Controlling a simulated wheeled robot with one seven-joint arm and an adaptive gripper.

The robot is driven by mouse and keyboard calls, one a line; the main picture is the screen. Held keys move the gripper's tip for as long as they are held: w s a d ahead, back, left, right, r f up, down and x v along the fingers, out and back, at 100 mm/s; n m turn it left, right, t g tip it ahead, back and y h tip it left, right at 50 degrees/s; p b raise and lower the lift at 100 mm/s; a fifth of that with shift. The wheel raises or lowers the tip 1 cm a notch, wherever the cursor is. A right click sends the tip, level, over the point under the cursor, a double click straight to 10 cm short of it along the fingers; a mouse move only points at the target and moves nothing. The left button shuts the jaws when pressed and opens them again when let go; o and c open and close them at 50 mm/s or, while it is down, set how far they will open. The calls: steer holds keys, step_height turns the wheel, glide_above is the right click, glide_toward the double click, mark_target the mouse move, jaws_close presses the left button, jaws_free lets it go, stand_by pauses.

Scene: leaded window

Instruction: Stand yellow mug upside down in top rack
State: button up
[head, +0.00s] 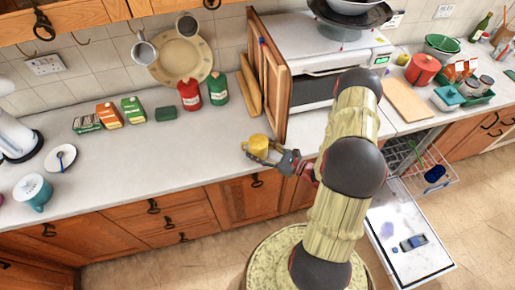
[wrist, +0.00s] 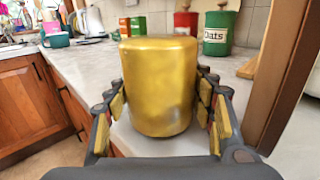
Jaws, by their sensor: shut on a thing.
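The yellow mug (head: 258,146) is at the front edge of the counter, left of the open wooden cupboard door. My gripper (head: 262,153) is shut on it. In the wrist view the yellow mug (wrist: 160,88) stands between the two fingers of my gripper (wrist: 162,110), and no handle shows. Whether the mug touches the counter I cannot tell. The dishwasher is open at the lower right, with its door (head: 408,240) lowered and a rack (head: 425,170) partly pulled out. A dark blue item (head: 435,174) is in that rack. My arm hides part of the dishwasher.
The open cupboard door (head: 272,90) stands upright just right of the mug. Red (head: 189,95) and green (head: 218,89) canisters and several boxes stand along the back wall. A cutting board (head: 408,98) lies above the dishwasher.

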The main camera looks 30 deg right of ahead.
steer(key=shift+f, duration=0.4)
steer(key=o, duration=1.6)
steer(key=shift+o, duration=0.2)
steer(key=shift+d, duration=0.1)
steer(key=v, duration=1.2)
